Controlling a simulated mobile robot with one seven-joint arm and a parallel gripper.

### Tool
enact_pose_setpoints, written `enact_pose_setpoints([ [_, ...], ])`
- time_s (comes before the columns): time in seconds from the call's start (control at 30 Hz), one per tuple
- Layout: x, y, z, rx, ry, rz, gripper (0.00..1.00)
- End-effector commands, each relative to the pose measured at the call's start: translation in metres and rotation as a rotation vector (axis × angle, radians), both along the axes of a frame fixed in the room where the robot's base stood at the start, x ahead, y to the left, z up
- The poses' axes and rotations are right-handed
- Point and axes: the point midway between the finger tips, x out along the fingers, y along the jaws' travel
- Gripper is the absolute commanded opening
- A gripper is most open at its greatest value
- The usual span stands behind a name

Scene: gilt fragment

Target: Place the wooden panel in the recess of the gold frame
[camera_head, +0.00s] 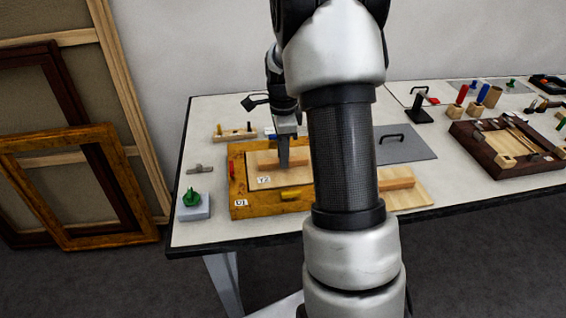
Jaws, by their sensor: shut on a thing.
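The gold frame (238,190) lies on the table left of my arm, with a small label at its front left corner. The light wooden panel (258,184), with its own label and a raised wooden bar on top, is over the frame's opening. I cannot tell if it sits in the recess or is held slightly above it. My gripper (284,164) points down and is shut on the panel's bar. My arm hides the right side of the panel and frame.
A second light board (418,198) with a wooden bar lies right of my arm, partly hidden. A grey plate (405,146) with a black handle is behind it. A green knob on a pale block (193,209) stands at left.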

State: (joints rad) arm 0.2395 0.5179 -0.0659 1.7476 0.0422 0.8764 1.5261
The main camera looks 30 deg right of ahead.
Motion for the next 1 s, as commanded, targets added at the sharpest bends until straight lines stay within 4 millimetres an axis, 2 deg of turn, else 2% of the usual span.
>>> enact_pose_setpoints([
  [0.1, -0.001, -0.001, -0.02, 0.0, 0.003, -0.001, 0.0],
  [0.17, -0.001, -0.001, -0.025, 0.0, 0.002, -0.001, 0.0],
  [0.53, 0.0, 0.0, -0.03, 0.0, 0.0, -0.001, 0.0],
  [0.57, 0.0, 0.0, -0.03, 0.0, 0.001, -0.001, 0.2],
  [0.67, 0.0, 0.0, -0.029, 0.0, 0.001, -0.001, 0.36],
  [1.0, 0.0, 0.0, -0.025, 0.0, 0.0, -0.001, 0.36],
])
